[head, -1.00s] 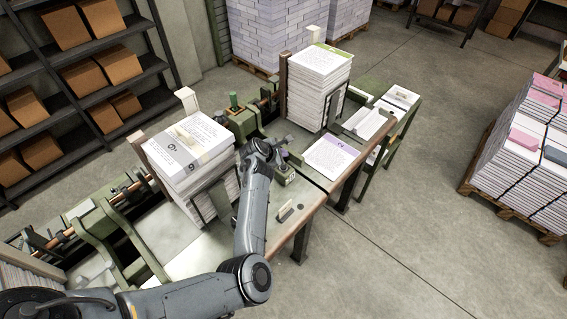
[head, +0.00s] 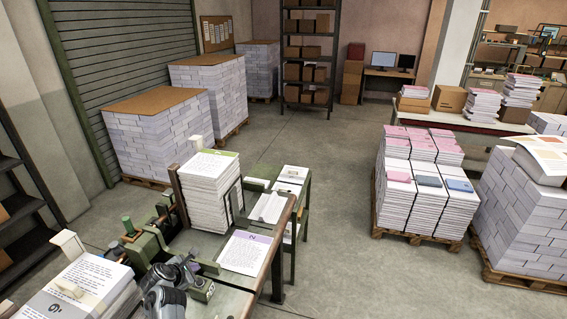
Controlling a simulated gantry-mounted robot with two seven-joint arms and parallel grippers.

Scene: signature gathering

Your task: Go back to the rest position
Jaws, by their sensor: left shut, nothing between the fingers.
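My left gripper (head: 188,266) shows at the lower left of the head view, over the green machine bench. It is shut and empty, with its arm coming up from the bottom edge. Another stack (head: 75,290) is at the lower left, cut off by the frame. A purple-topped sheet (head: 245,252) lies on the table to its right. My right gripper is not in view.
Green machinery (head: 145,243) lies left of the gripper. A small side table (head: 290,188) with papers adjoins the bench. Pallets of pink and white stacks (head: 410,190) stand to the right. The floor (head: 330,260) between is clear.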

